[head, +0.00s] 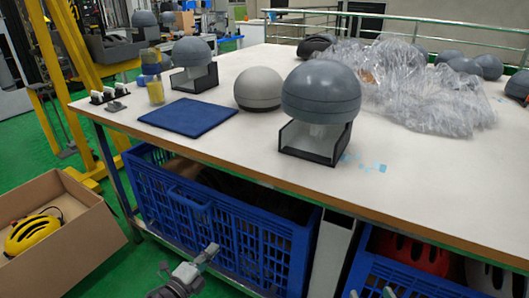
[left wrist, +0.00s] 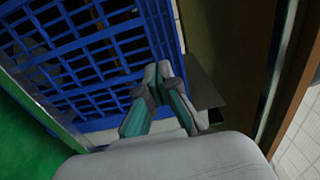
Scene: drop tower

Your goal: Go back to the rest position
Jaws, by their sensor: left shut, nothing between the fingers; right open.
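My left gripper (head: 211,250) is low in front of the table, beside the blue crate (head: 245,239) under it. It is shut and empty. In the left wrist view the left gripper's fingers (left wrist: 157,72) meet in front of the crate's blue grid wall (left wrist: 85,60). Whether they touch the crate, I cannot tell. My right gripper (head: 371,294) just shows at the bottom edge of the head view, with its fingertips apart and nothing seen between them. The rest of the right arm is out of view.
The table (head: 230,142) carries grey helmet forms on stands (head: 321,92), a blue mat (head: 188,117) and crumpled clear plastic (head: 420,85). A cardboard box (head: 85,245) with a yellow helmet (head: 33,233) stands at the left. Another blue crate (head: 400,277) sits at lower right.

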